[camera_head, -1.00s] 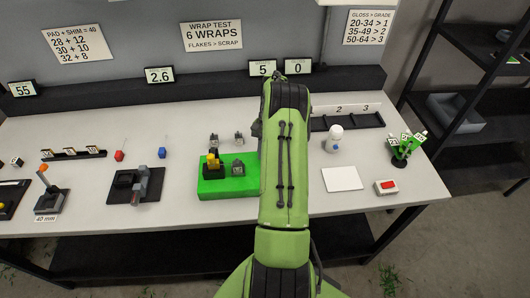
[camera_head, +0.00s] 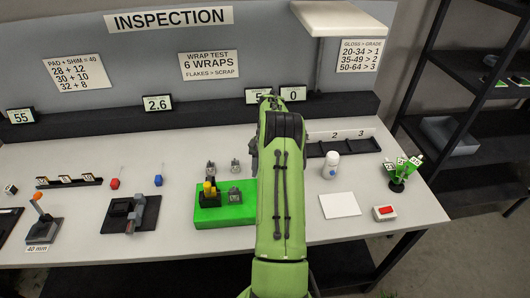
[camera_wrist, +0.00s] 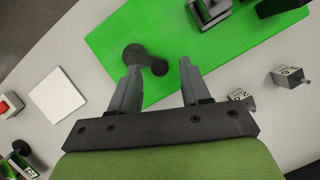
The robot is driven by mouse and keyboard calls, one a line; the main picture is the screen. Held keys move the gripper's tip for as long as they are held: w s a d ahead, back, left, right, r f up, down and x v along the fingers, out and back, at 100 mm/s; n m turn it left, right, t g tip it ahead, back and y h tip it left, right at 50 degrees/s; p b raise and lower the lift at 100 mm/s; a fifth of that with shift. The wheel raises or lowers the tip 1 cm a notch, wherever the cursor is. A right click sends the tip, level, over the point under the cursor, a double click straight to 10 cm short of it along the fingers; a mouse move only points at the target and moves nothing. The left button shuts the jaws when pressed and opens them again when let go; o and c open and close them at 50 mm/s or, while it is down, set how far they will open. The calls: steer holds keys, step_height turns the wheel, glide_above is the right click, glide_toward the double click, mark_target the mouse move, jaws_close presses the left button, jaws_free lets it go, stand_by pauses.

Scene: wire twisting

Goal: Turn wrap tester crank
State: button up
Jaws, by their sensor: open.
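The wrap tester is a bright green block (camera_head: 212,214) on the table in the head view, with dark and yellow fittings on top. Its right part is hidden behind my arm. In the wrist view the green base (camera_wrist: 110,42) carries a dark crank (camera_wrist: 135,54) with a round knob at its end. My gripper (camera_wrist: 160,68) is open, its two grey fingers apart. The knob appears between the fingertips in that view; contact cannot be told. My gripper is mostly hidden by my arm in the head view.
Two small grey labelled pieces (camera_head: 210,168) stand behind the green block. A white card (camera_head: 340,205), a red button box (camera_head: 385,213) and a white bottle (camera_head: 331,166) are on the right. Displays (camera_head: 258,96) line the back, and a sign (camera_head: 210,64) reads 6 WRAPS.

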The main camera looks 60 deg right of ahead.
steer(key=p+v, duration=0.8)
steer(key=v, duration=0.4)
steer(key=shift+r, duration=0.35)
steer(key=shift+w+d+f, duration=0.1)
